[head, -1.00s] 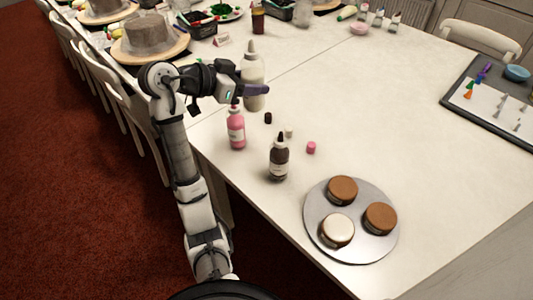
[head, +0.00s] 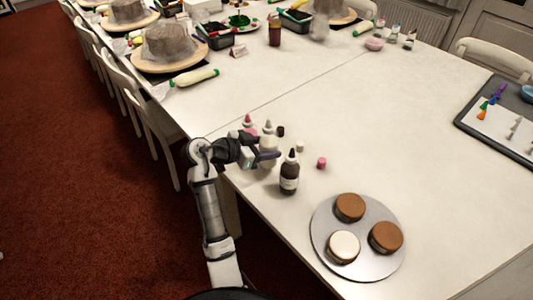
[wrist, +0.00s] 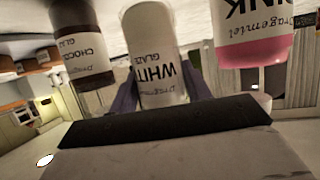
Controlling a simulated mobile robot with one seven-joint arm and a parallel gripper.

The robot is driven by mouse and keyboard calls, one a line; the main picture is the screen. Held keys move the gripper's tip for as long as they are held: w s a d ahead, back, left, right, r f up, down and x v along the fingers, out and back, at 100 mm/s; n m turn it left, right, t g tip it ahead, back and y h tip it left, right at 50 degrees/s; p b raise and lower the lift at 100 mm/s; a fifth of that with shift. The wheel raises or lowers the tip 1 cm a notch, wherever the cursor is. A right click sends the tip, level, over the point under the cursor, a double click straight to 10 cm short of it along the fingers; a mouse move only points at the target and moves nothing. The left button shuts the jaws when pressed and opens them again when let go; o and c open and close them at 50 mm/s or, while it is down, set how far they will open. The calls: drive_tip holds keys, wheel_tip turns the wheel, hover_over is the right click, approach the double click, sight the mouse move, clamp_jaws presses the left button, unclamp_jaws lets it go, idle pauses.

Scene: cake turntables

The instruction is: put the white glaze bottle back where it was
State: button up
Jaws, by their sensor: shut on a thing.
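The white glaze bottle (head: 268,132) stands upright, held by my gripper (head: 267,156). In the wrist view the white glaze bottle (wrist: 150,45) is between my two fingers (wrist: 164,92), which are shut on it. The chocolate glaze bottle (head: 289,178) stands just in front and to the right; it also shows in the wrist view (wrist: 80,45). The pink glaze bottle (head: 248,122) is behind and left, partly hidden by my gripper; it also shows in the wrist view (wrist: 255,45). I cannot tell whether the white bottle's base touches the table.
A dark cap (head: 281,131), a white cap (head: 300,147) and a pink cap (head: 321,163) lie right of the bottles on the white table (head: 400,130). A round silver tray (head: 375,268) holds three cakes near the front edge. The table's middle is clear.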

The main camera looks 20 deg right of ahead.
drive_tip(key=shift+f, duration=1.7)
drive_tip(key=shift+f, duration=0.15)
drive_tip(key=o, duration=0.7)
drive_tip(key=shift+b+v, duration=1.55)
drive_tip(key=shift+v, duration=4.55)
